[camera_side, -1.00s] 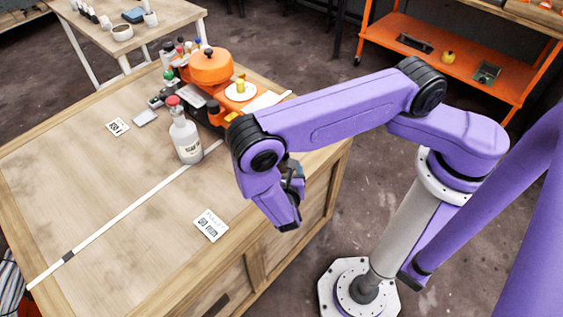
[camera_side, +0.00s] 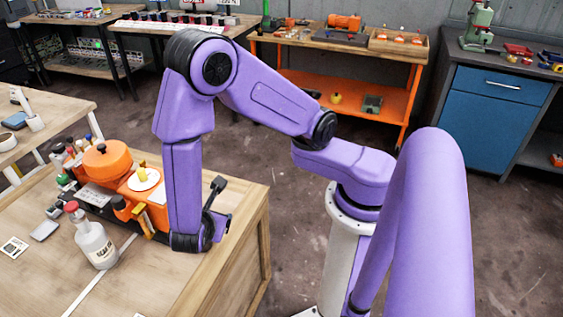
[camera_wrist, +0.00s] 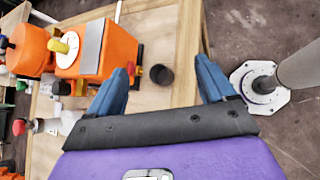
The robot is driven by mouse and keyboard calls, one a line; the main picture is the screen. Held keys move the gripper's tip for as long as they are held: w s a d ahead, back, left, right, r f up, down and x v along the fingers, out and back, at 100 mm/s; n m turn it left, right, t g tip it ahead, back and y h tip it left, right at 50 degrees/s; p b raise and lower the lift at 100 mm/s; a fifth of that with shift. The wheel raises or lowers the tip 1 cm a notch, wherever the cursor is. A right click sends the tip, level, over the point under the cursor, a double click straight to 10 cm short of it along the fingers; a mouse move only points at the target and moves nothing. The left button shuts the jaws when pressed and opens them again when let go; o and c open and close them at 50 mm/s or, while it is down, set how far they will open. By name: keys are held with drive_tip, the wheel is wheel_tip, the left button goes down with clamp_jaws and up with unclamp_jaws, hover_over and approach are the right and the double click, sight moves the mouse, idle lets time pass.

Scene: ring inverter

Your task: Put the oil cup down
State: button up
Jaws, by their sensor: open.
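A small dark cup (camera_wrist: 160,77), which looks like the oil cup, sits on the wooden table in the wrist view. It shows between the two blue fingers of my gripper (camera_wrist: 162,66), near the orange machine. The fingers are spread wide and I see no contact with the cup. How far the fingertips are above it I cannot tell. In the side view my gripper (camera_side: 217,225) is low by the table's right edge, its fingers mostly hidden. I cannot make out that cup there.
The orange machine (camera_side: 106,161) with its yellow-topped white disc stands left of my gripper. A clear labelled bottle (camera_side: 94,243) with a red cap stands in front of it. Bare wooden tabletop (camera_side: 165,283) lies in front. The floor drops away to the right.

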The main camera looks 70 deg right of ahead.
drive_tip(key=s+d+r+m+g+y, duration=0.2)
drive_tip(key=s+d+r+m+y, duration=0.1)
drive_tip(key=s+r, duration=0.4)
drive_tip(key=s+d+r+m+g+y, duration=0.2)
drive_tip(key=s+d+r+m+y, duration=0.1)
drive_tip(key=s+r+y, duration=0.3)
drive_tip(key=shift+s+d+r+m, duration=0.15)
drive_tip(key=shift+s+r+m, duration=0.25)
drive_tip(key=shift+s+r, duration=0.65)
